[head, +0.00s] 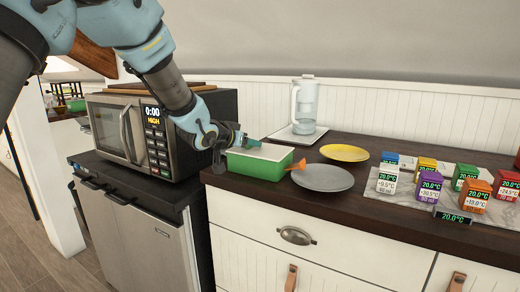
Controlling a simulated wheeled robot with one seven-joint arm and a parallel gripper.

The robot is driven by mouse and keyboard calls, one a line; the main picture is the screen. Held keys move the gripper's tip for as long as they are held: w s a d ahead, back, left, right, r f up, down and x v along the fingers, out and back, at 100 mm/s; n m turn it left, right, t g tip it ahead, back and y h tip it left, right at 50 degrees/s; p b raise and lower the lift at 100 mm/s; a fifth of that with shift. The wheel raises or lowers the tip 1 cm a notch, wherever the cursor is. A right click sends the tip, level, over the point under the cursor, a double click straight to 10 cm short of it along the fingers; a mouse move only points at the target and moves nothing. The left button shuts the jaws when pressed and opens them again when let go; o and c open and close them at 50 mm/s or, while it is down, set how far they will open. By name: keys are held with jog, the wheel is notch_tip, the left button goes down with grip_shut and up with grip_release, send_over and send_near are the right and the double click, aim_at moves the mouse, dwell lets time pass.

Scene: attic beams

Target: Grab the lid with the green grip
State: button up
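A white lid (263,152) lies flat on top of a green rectangular box (258,167) on the dark counter, right of the microwave. A small green grip (250,142) shows at the lid's back left part. My gripper (236,146) reaches in from the left and is at the lid's left side, close to the grip. My wrist and the dark fingers cover the lid's left edge. The fingers are small and overlap the grip in the picture, so I cannot tell whether they touch it or how far apart they are.
An orange utensil (297,166) is beside the box's right side, near a grey plate (322,178) and a yellow plate (345,153). A pitcher (304,104) stands behind. Several labelled coloured blocks (429,186) are at right. A microwave (130,130) stands left, beneath my arm.

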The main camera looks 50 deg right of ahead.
jog(key=shift+d, duration=0.1)
grip_shut()
dwell(0.4)
